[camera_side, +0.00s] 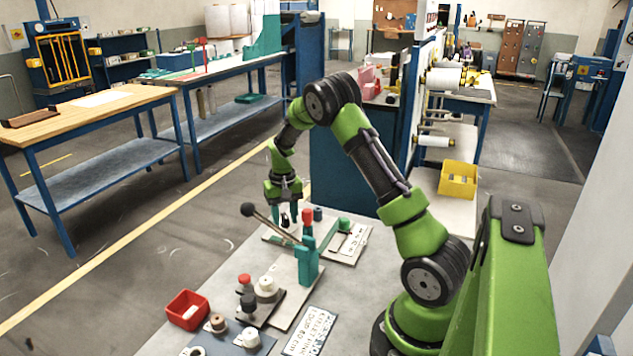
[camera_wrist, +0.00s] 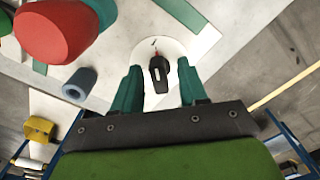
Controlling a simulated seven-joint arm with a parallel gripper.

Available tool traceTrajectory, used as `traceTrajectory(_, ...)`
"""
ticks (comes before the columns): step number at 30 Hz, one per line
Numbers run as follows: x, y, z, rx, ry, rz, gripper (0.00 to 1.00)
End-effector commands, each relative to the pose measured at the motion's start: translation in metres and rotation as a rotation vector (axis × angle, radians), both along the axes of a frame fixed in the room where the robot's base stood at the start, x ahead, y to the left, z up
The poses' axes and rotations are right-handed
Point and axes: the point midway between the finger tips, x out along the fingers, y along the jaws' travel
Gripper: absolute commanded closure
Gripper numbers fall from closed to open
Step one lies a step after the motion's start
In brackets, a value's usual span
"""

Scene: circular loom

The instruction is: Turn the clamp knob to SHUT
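The clamp knob (camera_wrist: 159,73) is a black, elongated knob on a white round dial (camera_wrist: 172,50). A small red mark shows beyond its far end, and no lettering on the dial is readable. In the wrist view my gripper (camera_wrist: 160,84) is open, its two teal fingers on either side of the knob. Gaps show between the knob and both fingers. In the side view my gripper (camera_side: 284,212) points down over the back of the bench plate, and its fingers and arm largely hide the knob.
A teal lever post (camera_side: 307,262) with a red knob (camera_side: 307,215) and a black-ball lever (camera_side: 248,209) stand close to my gripper. The red knob looms large in the wrist view (camera_wrist: 57,30). A blue-grey cylinder (camera_wrist: 80,84) is nearby. A red bin (camera_side: 187,310) sits front left.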

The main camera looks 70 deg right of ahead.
Motion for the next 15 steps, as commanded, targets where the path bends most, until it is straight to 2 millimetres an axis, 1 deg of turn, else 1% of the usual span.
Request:
traceTrajectory(5, 0.000, 0.000, 0.000, -0.001, 0.000, 0.003, 0.57)
traceTrajectory(7, 0.000, 0.000, 0.003, -0.001, -0.001, 0.003, 0.57)
traceTrajectory(11, 0.001, -0.001, 0.020, -0.004, -0.004, 0.004, 0.57)
traceTrajectory(15, 0.001, -0.001, 0.041, -0.004, -0.004, 0.004, 0.57)
